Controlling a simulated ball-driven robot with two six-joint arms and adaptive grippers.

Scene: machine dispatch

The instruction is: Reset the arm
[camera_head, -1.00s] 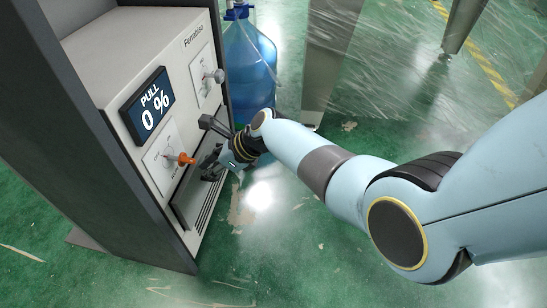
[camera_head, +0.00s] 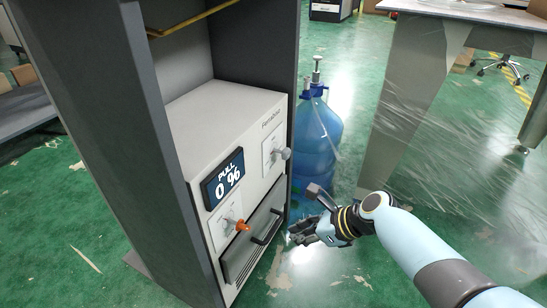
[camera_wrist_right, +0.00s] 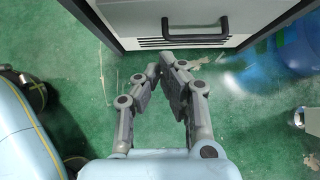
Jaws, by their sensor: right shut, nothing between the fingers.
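My right arm comes in from the lower right in the head view. Its gripper (camera_head: 303,233) is shut and empty, just right of the white machine (camera_head: 204,136) and low near its drawer. In the right wrist view the fingers (camera_wrist_right: 167,68) come together over the green floor, below the black drawer handle (camera_wrist_right: 196,28) and apart from it. In the head view the handle (camera_head: 267,229) is on the drawer front, which looks closed. My left gripper is not in view.
A blue water bottle (camera_head: 315,140) stands behind. A table (camera_head: 455,12) is at the right. Floor shows between them.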

